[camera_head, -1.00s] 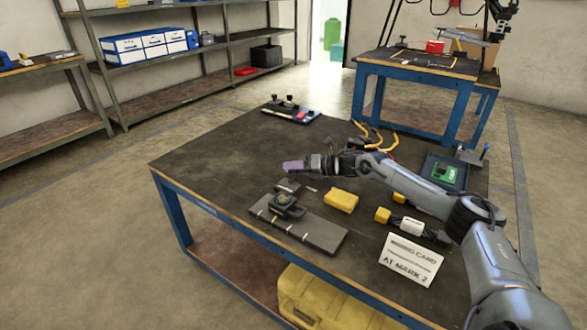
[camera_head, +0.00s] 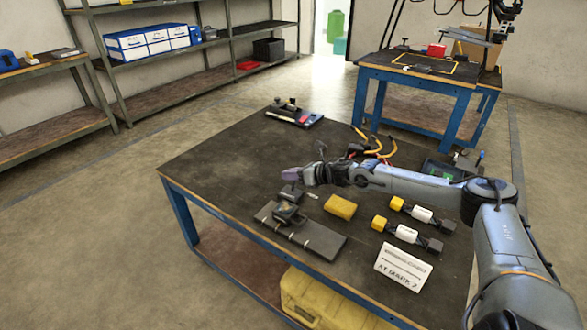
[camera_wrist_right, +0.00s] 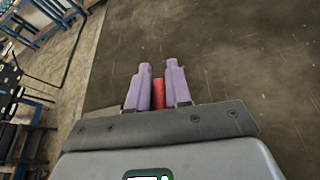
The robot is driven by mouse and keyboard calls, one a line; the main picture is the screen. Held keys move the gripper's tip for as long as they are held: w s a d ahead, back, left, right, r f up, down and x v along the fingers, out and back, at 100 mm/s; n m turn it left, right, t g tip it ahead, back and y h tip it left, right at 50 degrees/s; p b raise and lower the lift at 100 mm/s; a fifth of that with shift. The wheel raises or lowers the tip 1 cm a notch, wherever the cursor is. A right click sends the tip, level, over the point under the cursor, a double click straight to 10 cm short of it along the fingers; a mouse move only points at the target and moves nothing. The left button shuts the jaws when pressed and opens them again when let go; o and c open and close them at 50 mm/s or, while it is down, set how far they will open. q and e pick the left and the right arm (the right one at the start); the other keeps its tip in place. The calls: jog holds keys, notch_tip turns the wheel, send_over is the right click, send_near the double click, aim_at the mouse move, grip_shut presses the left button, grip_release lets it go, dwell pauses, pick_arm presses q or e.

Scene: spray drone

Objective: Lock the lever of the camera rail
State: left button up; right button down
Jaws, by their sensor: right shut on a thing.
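The dark rail plate (camera_head: 318,240) lies along the front edge of the table. A small dark camera-like block (camera_head: 287,213) sits on its left half, with another dark block (camera_head: 291,192) just behind. I cannot make out the lever in the head view. In the right wrist view the gripper (camera_wrist_right: 158,85) is closed around a slim red piece (camera_wrist_right: 159,93). Most of that piece is hidden between the fingers, so I cannot tell what it belongs to. My left gripper is not in view.
A yellow block (camera_head: 340,207), two connector assemblies (camera_head: 407,233) and a white card (camera_head: 402,267) lie right of the rail. Orange cables (camera_head: 376,143) and a dark tray (camera_head: 440,171) are behind the arm. The table's left part (camera_head: 225,165) is clear.

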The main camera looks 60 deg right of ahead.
jog(key=shift+a+r+n+h, duration=0.1)
jog(key=shift+a+n+h, duration=0.55)
jog(key=shift+n, duration=0.25)
jog(key=shift+a+n+h, duration=0.3)
jog(key=shift+n+h, duration=0.25)
jog(key=shift+n, duration=0.05)
jog(key=shift+a+r, duration=0.1)
jog(key=shift+r, duration=0.05)
jog(key=c, duration=1.1)
grip_release()
jog(key=shift+s, duration=0.1)
